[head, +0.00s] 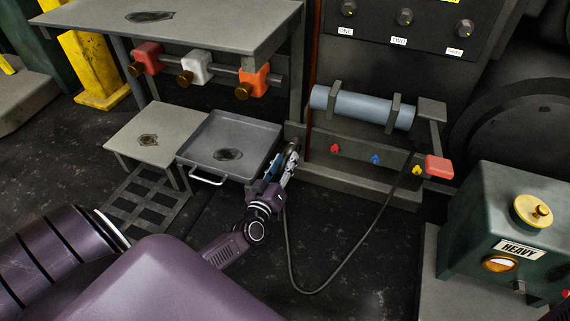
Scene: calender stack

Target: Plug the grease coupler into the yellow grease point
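The yellow grease point (416,170) is a small fitting low on the front of the grey machine, right of a blue one (375,159) and a red one (335,148). My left gripper (287,160) is in front of the machine's base, left of all three points and well apart from the yellow one. Its fingers appear shut on the grease coupler (293,147), which is small and partly hidden between them. A dark hose (322,291) runs from the gripper down in a loop and up to the machine's right side. My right gripper is not in view.
A grey tray (267,135) with a handle stands just left of the gripper, beside a low table (128,139). A red block (438,168) sits right of the yellow point. A green box labelled HEAVY (475,224) stands at right. Dark floor in front of the machine is clear except for the hose.

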